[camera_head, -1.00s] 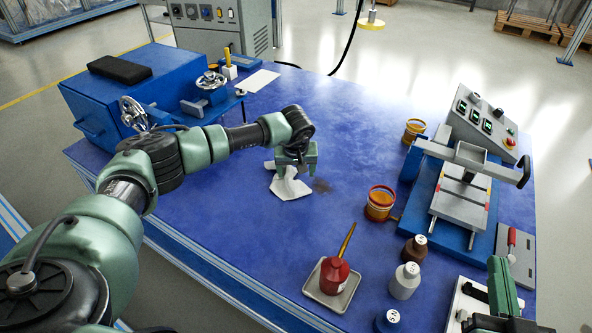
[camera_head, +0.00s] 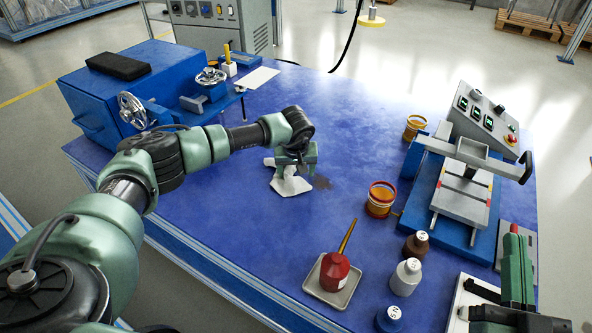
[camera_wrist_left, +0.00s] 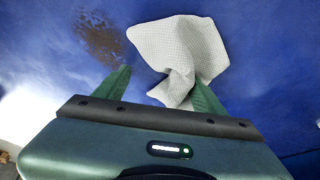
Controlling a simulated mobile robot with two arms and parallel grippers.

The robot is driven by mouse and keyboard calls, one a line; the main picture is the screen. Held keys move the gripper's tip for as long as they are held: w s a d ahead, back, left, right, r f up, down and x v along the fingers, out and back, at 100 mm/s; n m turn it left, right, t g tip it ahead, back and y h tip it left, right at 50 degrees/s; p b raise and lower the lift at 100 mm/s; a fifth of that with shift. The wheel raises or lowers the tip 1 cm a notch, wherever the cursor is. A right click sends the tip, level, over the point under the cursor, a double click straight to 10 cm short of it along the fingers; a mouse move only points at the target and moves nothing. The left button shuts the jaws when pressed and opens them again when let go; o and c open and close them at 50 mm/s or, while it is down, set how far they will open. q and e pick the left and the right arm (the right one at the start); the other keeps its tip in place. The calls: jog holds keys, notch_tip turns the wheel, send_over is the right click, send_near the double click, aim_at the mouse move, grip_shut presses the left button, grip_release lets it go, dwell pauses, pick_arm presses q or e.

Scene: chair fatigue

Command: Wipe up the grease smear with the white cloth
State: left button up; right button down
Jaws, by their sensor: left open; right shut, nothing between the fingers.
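The white cloth (camera_head: 290,184) lies crumpled on the blue table top, below my left gripper (camera_head: 297,172). In the left wrist view the cloth (camera_wrist_left: 185,52) reaches in between the two green fingers of my left gripper (camera_wrist_left: 163,90), which stand apart. I cannot tell whether the fingers touch it. The brown grease smear (camera_head: 321,182) is just right of the cloth in the head view. In the left wrist view the smear (camera_wrist_left: 101,42) is left of the cloth. My right gripper (camera_head: 497,304) is shut and empty at the lower right, partly cut off by the frame edge.
Several bottles, an orange tin (camera_head: 380,200) and a grey-blue press (camera_head: 460,195) stand to the right. A blue machine (camera_head: 110,95) stands at the back left. The table's middle is mostly clear.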

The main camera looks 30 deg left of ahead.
pick_arm(q)
jog(key=shift+s+f, duration=0.1)
grip_shut()
